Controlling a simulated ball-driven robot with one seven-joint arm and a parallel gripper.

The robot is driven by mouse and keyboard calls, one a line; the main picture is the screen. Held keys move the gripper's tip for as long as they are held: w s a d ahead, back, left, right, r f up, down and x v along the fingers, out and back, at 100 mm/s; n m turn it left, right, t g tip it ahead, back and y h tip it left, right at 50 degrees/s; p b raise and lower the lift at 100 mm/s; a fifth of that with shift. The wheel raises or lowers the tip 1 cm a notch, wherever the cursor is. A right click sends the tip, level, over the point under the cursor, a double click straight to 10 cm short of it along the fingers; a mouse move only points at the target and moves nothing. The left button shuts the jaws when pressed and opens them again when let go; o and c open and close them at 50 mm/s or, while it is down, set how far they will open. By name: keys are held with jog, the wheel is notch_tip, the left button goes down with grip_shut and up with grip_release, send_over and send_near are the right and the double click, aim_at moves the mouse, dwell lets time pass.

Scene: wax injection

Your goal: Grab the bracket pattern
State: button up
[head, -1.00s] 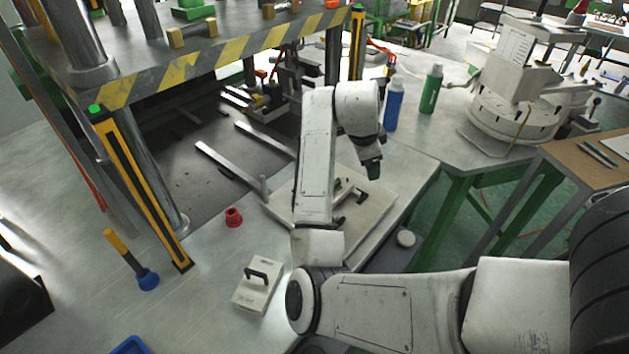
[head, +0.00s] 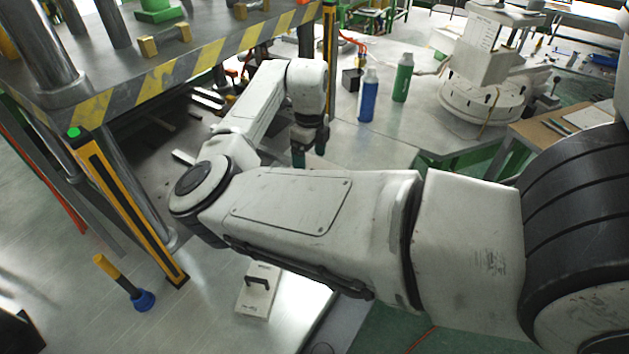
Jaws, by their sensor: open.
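My gripper (head: 309,150) points down at the end of my arm, above the far part of the light table, with two dark green fingertips apart and nothing seen between them. I cannot make out the bracket pattern for certain. The pale plate with small dark bracket-like pieces, seen earlier under the arm, is now hidden behind my arm. A white block with a black handle (head: 258,291) sits on the table in front of my arm, well away from the gripper.
A blue bottle (head: 369,96) and a green bottle (head: 402,77) stand right of the gripper. A press with a striped edge (head: 180,70) and a yellow-black post (head: 130,210) bound the left. A white round machine (head: 487,100) is back right.

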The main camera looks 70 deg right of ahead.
jog(key=shift+d+f+p, duration=0.1)
jog(key=shift+f+p, duration=0.95)
jog(key=shift+f, duration=2.05)
jog(key=c, duration=1.1)
jog(key=shift+r, duration=0.1)
jog(key=shift+c, duration=0.2)
